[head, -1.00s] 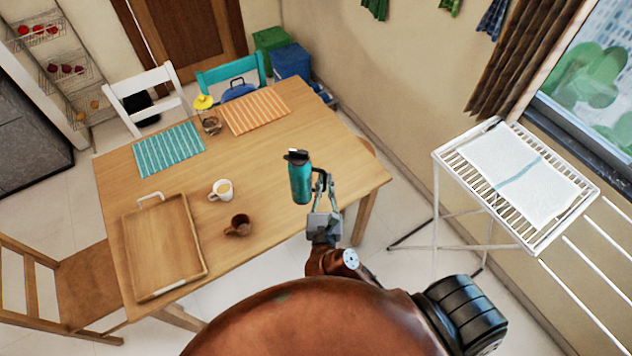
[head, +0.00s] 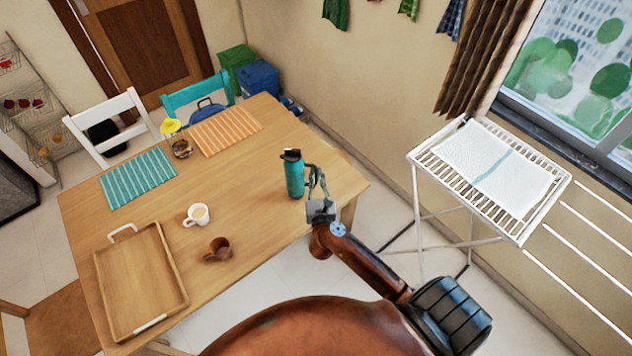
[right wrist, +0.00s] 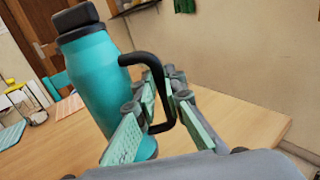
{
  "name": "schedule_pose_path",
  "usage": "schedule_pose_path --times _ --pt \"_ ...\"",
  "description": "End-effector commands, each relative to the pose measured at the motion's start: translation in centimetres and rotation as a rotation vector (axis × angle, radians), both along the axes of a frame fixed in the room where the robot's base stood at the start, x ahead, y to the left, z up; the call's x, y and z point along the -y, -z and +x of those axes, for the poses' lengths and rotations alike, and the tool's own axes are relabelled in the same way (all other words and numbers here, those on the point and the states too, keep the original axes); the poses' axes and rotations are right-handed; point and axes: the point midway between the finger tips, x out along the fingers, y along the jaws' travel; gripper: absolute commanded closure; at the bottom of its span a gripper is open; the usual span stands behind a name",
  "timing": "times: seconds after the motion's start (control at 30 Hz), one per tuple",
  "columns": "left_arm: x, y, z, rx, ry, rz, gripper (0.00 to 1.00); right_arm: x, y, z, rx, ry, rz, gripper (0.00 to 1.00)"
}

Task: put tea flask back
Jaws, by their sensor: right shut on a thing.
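The tea flask (head: 294,174) is teal with a dark lid and a black loop handle. It is close to upright over the right part of the wooden table (head: 240,180). I cannot tell whether its base touches the tabletop. My right gripper (head: 317,182) is at the flask's right side, shut on its handle. In the right wrist view the flask (right wrist: 95,75) leans slightly in the picture, and its black handle (right wrist: 155,68) passes between the pale green finger pads of the gripper (right wrist: 160,112). My left gripper is not in view.
A white drying rack (head: 425,158) with a cloth stands at the right. Table space around the flask is clear.

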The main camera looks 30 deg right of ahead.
Motion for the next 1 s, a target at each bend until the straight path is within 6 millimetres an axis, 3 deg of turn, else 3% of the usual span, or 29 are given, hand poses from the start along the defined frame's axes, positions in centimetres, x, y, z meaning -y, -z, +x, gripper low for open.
schedule_pose_path --times 0.33,0.77,0.8,1.0 --pt "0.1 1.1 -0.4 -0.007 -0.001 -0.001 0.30 0.6 3.7 0.7 0.002 -0.001 -0.001 1.00" --pt "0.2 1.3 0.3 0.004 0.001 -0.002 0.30 0.5 4.2 0.7 0.003 0.000 -0.001 1.00" --pt "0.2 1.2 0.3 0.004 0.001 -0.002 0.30 0.5 4.4 0.7 0.000 0.000 0.000 0.89" --pt "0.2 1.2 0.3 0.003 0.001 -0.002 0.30 0.6 4.3 0.6 0.000 0.000 -0.001 0.75"
